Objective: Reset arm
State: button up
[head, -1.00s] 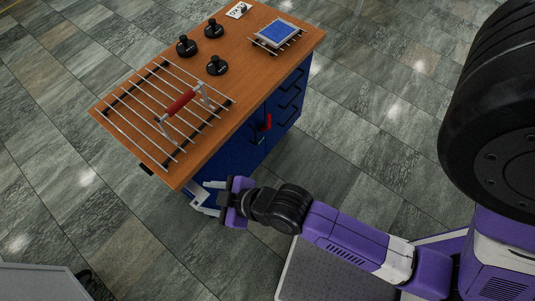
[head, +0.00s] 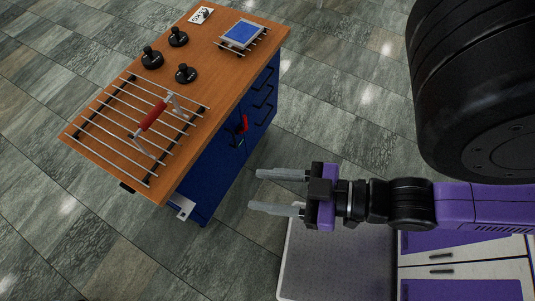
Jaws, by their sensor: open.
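My gripper (head: 277,191) is in the lower middle of the head view, pointing left. Its two grey fingers are spread apart with nothing between them. My purple and black arm runs from it to the right edge, above my own base. The gripper is apart from the wooden-topped blue cabinet (head: 212,165), which stands to its upper left with a gap of floor visible between them.
On the cabinet top are a wire rack with a red-handled press (head: 152,117), several black knobbed presses (head: 186,74), a blue-topped device (head: 241,34) on a small rack, and a white card (head: 200,15). Tiled floor (head: 330,110) is open right of the cabinet.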

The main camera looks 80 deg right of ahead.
jog(key=shift+f, duration=0.1)
notch_tip(320, 180, down, 8)
jog(key=b, duration=0.7)
jog(key=shift+b, duration=0.4)
